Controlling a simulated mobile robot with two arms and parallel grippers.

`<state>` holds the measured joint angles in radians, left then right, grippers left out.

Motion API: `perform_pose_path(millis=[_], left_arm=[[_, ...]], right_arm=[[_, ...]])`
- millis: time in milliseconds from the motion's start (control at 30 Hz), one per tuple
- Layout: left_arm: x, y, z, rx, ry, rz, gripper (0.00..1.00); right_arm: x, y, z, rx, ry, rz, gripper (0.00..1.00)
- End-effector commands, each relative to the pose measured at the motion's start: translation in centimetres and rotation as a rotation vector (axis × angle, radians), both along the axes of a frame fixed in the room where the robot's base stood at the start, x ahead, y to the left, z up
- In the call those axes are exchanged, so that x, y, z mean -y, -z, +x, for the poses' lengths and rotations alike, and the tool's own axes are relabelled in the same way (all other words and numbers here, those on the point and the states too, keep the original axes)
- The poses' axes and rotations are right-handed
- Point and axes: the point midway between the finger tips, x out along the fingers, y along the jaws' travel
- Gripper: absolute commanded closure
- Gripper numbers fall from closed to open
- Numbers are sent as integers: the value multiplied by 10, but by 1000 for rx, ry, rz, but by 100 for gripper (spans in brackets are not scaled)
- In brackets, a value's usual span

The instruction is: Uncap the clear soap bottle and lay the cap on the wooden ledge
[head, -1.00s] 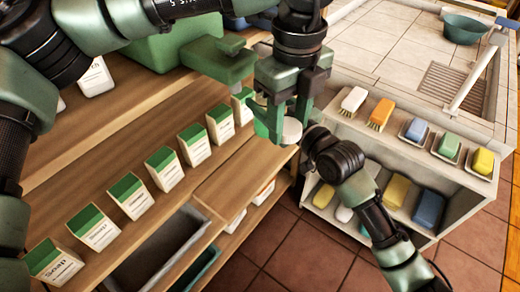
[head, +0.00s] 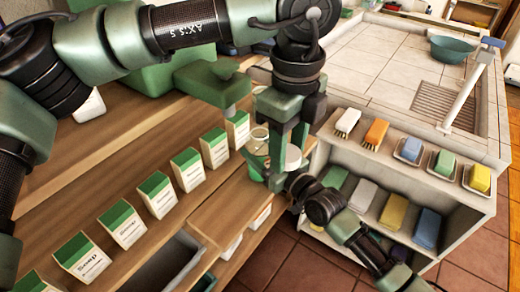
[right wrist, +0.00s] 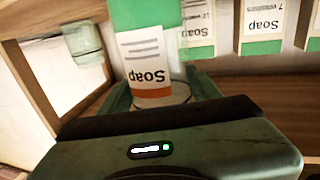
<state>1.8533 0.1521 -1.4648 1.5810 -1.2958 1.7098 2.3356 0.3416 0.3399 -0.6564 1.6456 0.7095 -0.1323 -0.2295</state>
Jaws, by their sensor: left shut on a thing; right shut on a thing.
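The clear soap bottle (head: 258,139) shows in the head view as a greenish, see-through shape with a round top, left of the white disc-shaped cap (head: 293,157). My left gripper (head: 287,150) points down and is shut on the cap, beside the bottle. My right gripper (head: 257,163) reaches in from the lower right and is shut on the bottle. In the right wrist view, the bottle (right wrist: 150,68) appears inverted, with green contents, a white label and an orange band. My right fingers (right wrist: 163,97) flank its clear end. The wooden ledge (head: 222,208) lies left of the grippers.
A row of green-and-white soap cartons (head: 158,195) stands on the wooden shelf at left. A shelf unit (head: 390,160) at right holds brushes and soap bars. A tiled counter (head: 385,50) has a green bowl (head: 453,49). A grey bin (head: 165,265) sits at bottom.

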Motion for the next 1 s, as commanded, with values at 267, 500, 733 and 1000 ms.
perform_pose_path(millis=[267, 500, 733, 1000], left_arm=[[0, 3, 0, 0, 0, 0, 100], [0, 2, 0, 0, 0, 0, 100], [0, 0, 0, 0, 0, 0, 100], [0, 1, 0, 0, 0, 0, 100]], right_arm=[[0, 1, 0, 2, 0, 2, 100], [0, 2, 0, 1, 0, 1, 16], [0, 0, 0, 1, 0, 1, 16], [23, 1, -29, 0, 0, -3, 16]])
